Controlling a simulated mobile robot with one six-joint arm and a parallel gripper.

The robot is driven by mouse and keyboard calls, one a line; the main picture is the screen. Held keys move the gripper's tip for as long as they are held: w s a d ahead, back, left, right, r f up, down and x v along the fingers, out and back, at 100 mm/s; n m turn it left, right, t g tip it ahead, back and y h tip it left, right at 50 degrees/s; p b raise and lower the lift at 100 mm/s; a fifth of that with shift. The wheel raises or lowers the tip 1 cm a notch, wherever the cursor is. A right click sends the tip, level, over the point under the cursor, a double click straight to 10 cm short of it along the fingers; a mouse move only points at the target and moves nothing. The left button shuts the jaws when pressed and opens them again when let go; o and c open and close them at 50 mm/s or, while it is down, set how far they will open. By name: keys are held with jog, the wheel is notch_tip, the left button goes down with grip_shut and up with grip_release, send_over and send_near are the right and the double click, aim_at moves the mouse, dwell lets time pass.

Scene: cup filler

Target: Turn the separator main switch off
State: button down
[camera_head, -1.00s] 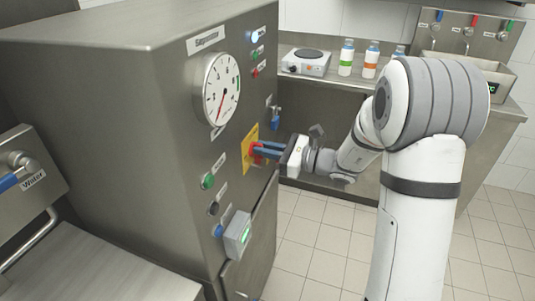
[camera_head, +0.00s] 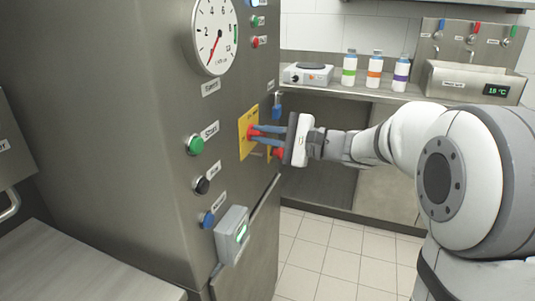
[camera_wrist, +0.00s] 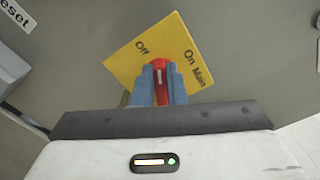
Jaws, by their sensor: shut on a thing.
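The separator main switch (camera_head: 250,133) is a red knob on a yellow plate (camera_head: 243,139) on the front of the steel separator cabinet (camera_head: 120,110). My gripper (camera_head: 257,131) comes from the right, its blue fingers shut on the knob. In the wrist view the red knob (camera_wrist: 159,66) sits between the two fingertips (camera_wrist: 159,82). The plate (camera_wrist: 122,63) looks tilted there and carries "Off" at upper left and "On Main" at right. The knob's pale mark points up in that view, between the two labels. The fingers partly hide the knob.
A counter with bottles (camera_head: 374,70) and a hot plate (camera_head: 307,74) stands behind. Floor at right is free.

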jog(key=n+b, duration=0.1)
jog(key=b, duration=0.1)
jog(key=f+n+b, duration=0.1)
jog(key=n+b, duration=0.1)
jog(key=b, duration=0.1)
jog(key=shift+s+a, duration=0.1)
jog(key=n+b, duration=0.2)
jog(key=b, duration=0.1)
jog(key=shift+r+n, duration=0.1)
jog(key=shift+n, duration=0.2)
jog(key=shift+b, duration=0.3)
jog(key=c, duration=1.5)
grip_release()
jog(key=shift+o, duration=0.2)
jog(key=shift+r, duration=0.1)
jog(key=p+v, duration=0.1)
jog(key=v, duration=0.6)
jog(key=shift+s+d+p, duration=0.15)
jog(key=shift+d+p, duration=0.2)
